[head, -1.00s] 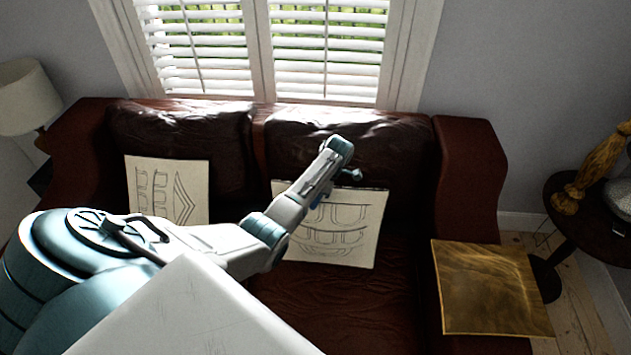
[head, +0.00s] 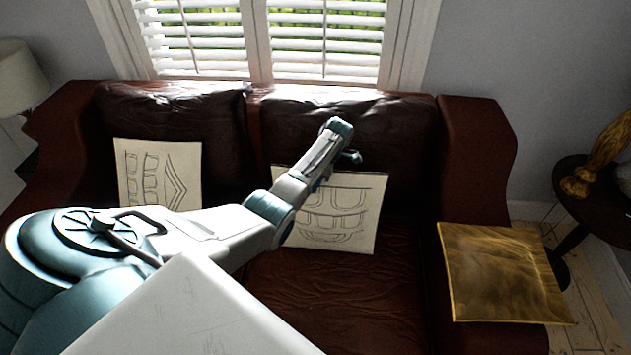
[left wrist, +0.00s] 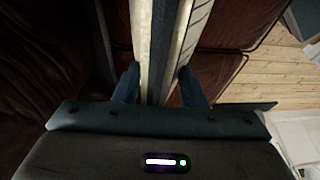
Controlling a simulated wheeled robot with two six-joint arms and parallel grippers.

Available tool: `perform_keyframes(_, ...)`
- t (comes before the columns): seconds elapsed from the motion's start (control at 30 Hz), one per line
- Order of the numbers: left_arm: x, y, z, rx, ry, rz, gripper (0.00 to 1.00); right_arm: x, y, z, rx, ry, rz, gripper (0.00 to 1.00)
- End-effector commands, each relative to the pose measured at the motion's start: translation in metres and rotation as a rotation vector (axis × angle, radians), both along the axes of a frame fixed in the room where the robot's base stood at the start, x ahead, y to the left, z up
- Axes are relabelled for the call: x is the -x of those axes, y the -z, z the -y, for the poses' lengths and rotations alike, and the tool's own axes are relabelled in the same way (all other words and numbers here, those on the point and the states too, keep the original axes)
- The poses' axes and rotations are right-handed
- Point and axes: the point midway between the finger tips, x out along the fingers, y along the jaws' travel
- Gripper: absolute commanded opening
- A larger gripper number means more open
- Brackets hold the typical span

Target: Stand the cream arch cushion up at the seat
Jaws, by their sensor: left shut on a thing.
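The cream arch cushion (head: 335,215), with dark arch-like line drawings, is upright on the brown leather sofa seat (head: 320,300), in front of the right back cushion. Whether it leans on the backrest I cannot tell. My left gripper (head: 345,143) is at its top edge in the head view. In the left wrist view my gripper (left wrist: 158,88) is shut on the cushion (left wrist: 160,35), its edge running between the two fingers. My arm covers the cushion's left side in the head view. My right gripper is not in view.
A second cream cushion (head: 155,175) with arch and chevron lines stands at the left of the sofa. A gold cushion (head: 500,275) lies on the right armrest. A dark round side table (head: 580,205) is at the right, a lamp (head: 20,80) at the left.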

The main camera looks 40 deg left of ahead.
Motion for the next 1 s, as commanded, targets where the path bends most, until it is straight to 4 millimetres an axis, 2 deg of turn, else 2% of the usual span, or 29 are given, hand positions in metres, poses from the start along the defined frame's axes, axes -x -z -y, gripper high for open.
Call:
perform_keyframes(0.17,-0.001,-0.001,0.0,0.0,0.0,0.001,0.0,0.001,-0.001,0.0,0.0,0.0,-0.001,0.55)
perform_keyframes(0.2,-0.001,-0.001,0.0,0.0,0.0,0.001,0.45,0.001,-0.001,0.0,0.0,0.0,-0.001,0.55)
perform_keyframes(0.3,0.0,-0.001,0.0,0.0,0.0,0.001,0.63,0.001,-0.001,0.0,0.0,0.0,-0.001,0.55)
perform_keyframes(0.67,-0.001,-0.003,0.001,0.0,0.0,0.001,0.63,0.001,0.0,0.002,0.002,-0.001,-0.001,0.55)
perform_keyframes(0.77,-0.005,-0.015,0.004,0.0,0.001,0.002,0.63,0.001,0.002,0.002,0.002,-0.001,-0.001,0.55)
perform_keyframes(1.0,-0.018,-0.06,0.014,-0.001,0.001,0.004,0.63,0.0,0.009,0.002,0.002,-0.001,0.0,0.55)
